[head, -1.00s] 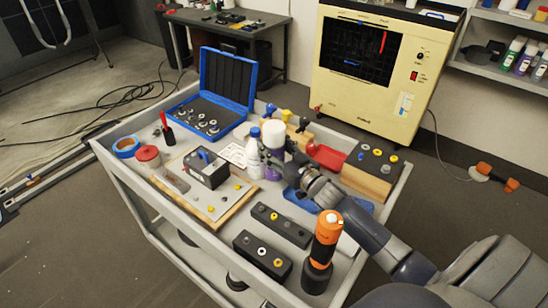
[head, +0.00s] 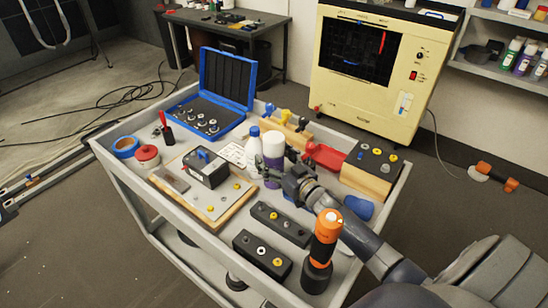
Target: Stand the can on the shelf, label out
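The can (head: 273,147), with a white upper part and a purple lower part, is upright over the middle of the grey cart, right beside a white bottle with a blue cap. My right gripper (head: 274,168) is at the can, with its dark fingers around it, and looks shut on it. The fingers hide part of the can's middle. I cannot tell whether its base touches the cart, and its label is not readable. The shelf (head: 485,67) is on the wall at the upper right and carries several bottles. My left gripper is out of view.
The cart (head: 135,189) is crowded. The white bottle (head: 253,152), a blue open case (head: 228,80), a red tray (head: 327,156), dark blocks and an orange-and-black tool (head: 326,240) stand on it. A cream machine (head: 385,100) stands between cart and shelf.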

